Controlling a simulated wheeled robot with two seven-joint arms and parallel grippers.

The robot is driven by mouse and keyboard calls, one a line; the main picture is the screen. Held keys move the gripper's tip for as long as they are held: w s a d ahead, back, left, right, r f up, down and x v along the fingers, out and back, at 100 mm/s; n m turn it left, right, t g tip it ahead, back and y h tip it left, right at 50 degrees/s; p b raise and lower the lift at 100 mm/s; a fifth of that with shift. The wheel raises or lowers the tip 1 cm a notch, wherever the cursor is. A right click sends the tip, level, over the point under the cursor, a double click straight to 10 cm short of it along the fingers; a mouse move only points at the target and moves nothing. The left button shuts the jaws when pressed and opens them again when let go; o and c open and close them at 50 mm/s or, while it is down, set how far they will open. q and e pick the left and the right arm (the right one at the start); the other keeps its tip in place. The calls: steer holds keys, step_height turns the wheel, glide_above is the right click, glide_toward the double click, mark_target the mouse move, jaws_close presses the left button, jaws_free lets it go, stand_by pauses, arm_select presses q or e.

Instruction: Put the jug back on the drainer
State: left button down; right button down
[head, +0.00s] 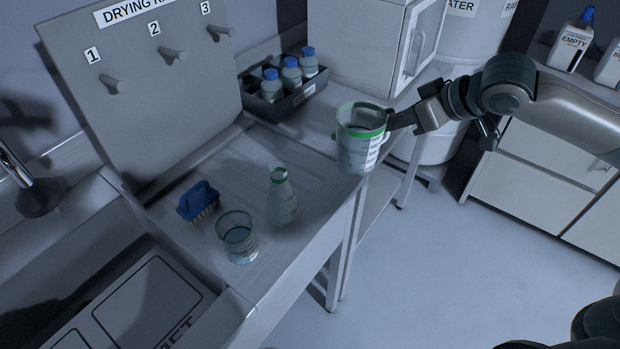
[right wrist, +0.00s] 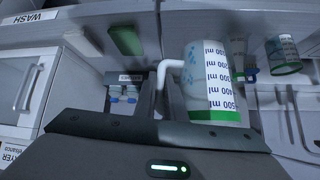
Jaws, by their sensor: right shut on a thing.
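The jug (head: 355,153) is clear with a green rim and a printed scale. It is held up near the right edge of the drainer (head: 325,175), roughly upright in the head view. My right gripper (head: 392,121) is shut on its handle, which shows white in the right wrist view beside the jug body (right wrist: 208,75). The drainer is the pale ridged board beside the sink. A conical flask (head: 282,203) and a green-rimmed beaker (head: 237,240) stand on it. My left gripper is not in view.
A blue brush (head: 199,201) lies on the drainer left of the flask. A dark crate (head: 284,106) with blue-capped bottles stands behind. The drying rack board (head: 150,95) with numbered pegs leans at the back left. The drainer is bare between flask and crate.

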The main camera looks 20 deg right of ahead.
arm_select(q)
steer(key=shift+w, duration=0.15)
arm_select(e)
steer(key=shift+w+a, duration=0.1)
